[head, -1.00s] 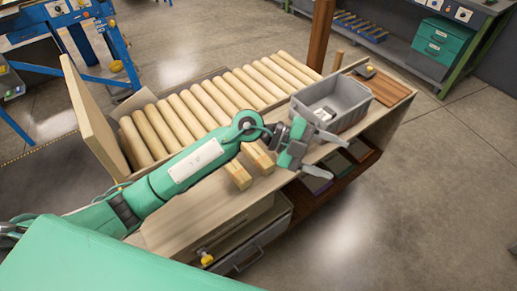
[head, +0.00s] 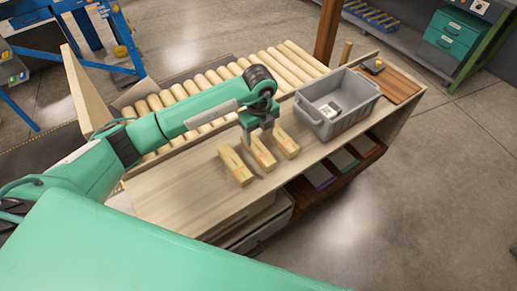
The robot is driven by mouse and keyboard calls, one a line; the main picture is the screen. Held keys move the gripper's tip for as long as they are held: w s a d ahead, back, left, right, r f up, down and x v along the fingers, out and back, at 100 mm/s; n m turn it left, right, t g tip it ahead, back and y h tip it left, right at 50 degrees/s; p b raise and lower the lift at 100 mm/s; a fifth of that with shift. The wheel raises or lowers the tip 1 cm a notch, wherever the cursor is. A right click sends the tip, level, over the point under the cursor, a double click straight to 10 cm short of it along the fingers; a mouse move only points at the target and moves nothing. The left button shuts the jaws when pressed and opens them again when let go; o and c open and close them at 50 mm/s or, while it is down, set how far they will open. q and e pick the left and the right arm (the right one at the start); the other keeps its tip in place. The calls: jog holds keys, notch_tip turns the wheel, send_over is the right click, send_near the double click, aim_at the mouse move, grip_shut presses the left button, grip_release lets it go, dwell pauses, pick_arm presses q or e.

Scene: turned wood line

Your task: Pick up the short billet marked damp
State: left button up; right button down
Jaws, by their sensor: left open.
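Three short billets of pale wood lie side by side on the bench top: a left one (head: 236,166), a middle one (head: 262,152) and a right one (head: 286,143). No damp mark can be read on any of them at this size. My left gripper (head: 262,138) points down just above the far ends of the middle and right billets. It is open, with nothing seen between its fingers. Whether it touches a billet cannot be told. My right gripper is out of view.
A grey bin (head: 338,108) with a small white item inside stands to the right of the billets. Long round wooden rods (head: 290,62) lie in a row behind. The wooden bench top (head: 180,196) is clear at the front left.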

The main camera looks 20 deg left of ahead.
aim_at(258, 147)
pick_arm(q)
notch_tip(258, 147, down, 2)
jog(key=shift+f, duration=0.1)
jog(key=f, duration=0.1)
jog(key=f+p, duration=0.1)
jog(key=f, duration=0.1)
jog(key=f+p, duration=0.1)
jog(key=shift+s+f, duration=0.25)
jog(key=shift+f, duration=0.5)
jog(key=c, duration=1.1)
jog(key=shift+c, duration=0.3)
jog(key=shift+w+r, duration=0.1)
jog(key=shift+r, duration=0.1)
